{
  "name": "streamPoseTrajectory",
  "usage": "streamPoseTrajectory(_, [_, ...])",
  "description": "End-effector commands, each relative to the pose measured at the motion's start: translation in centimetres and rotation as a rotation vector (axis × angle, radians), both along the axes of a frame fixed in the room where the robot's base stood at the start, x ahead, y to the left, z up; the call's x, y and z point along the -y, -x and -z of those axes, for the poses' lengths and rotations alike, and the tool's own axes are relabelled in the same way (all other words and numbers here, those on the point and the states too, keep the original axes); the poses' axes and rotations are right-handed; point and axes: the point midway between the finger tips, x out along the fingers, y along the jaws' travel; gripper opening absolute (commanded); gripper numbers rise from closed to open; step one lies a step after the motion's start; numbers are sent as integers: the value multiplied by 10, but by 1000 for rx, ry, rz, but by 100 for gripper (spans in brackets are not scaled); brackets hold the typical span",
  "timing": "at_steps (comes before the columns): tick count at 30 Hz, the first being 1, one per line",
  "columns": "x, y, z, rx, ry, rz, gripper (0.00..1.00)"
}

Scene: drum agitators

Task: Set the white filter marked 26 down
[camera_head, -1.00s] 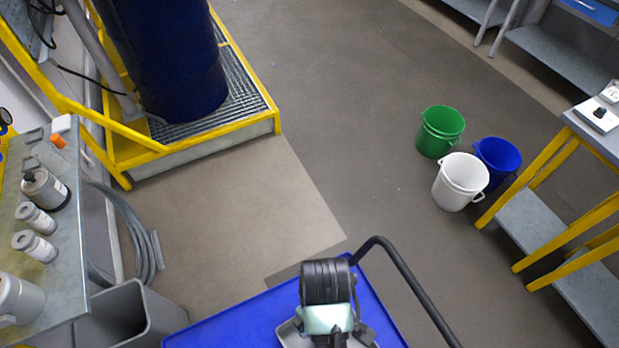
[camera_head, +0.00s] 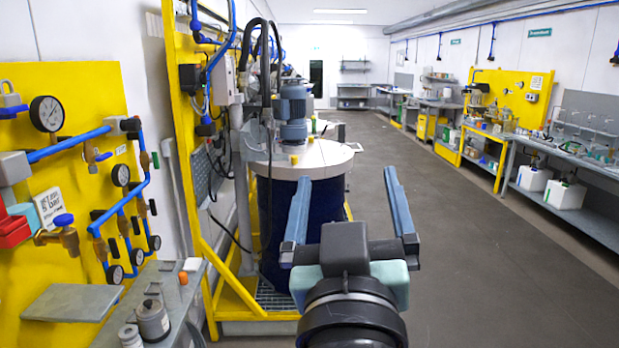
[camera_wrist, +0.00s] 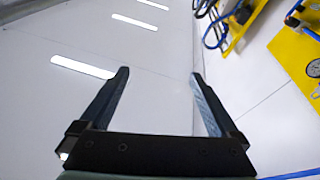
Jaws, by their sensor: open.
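My gripper (camera_head: 347,215) is raised in the middle of the head view, its two blue-grey fingers wide apart with nothing between them. In the wrist view the open gripper (camera_wrist: 160,85) points toward the white ceiling and wall, and is empty too. I see no white filter marked 26 in either current view. A grey canister (camera_head: 152,320) and a smaller white-lidded container (camera_head: 130,337) stand on the grey bench at lower left; I cannot read any marking on them.
A blue drum (camera_head: 290,215) with a pale lid and motor stands on a yellow-framed platform ahead. A yellow gauge panel (camera_head: 60,130) is on the left. Workbenches (camera_head: 580,170) with white canisters (camera_head: 565,194) below line the right. The floor (camera_head: 450,260) between is clear.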

Motion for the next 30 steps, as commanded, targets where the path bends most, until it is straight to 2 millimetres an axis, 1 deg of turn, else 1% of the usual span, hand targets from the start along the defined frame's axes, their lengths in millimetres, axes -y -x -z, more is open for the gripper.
streamPoseTrajectory(1, [-12,19,-42,133,-23,-33,97])
streamPoseTrajectory(3, [-23,45,-85,281,-56,-75,97])
streamPoseTrajectory(6, [-32,77,-125,435,-90,-123,97])
streamPoseTrajectory(9, [-37,96,-145,518,-110,-152,97])
streamPoseTrajectory(12, [-38,103,-152,548,-117,-162,97])
streamPoseTrajectory(20, [-38,103,-151,545,-116,-161,97])
streamPoseTrajectory(27, [-39,102,-120,542,-117,-163,97])
streamPoseTrajectory(30, [-39,102,-121,542,-117,-164,97])
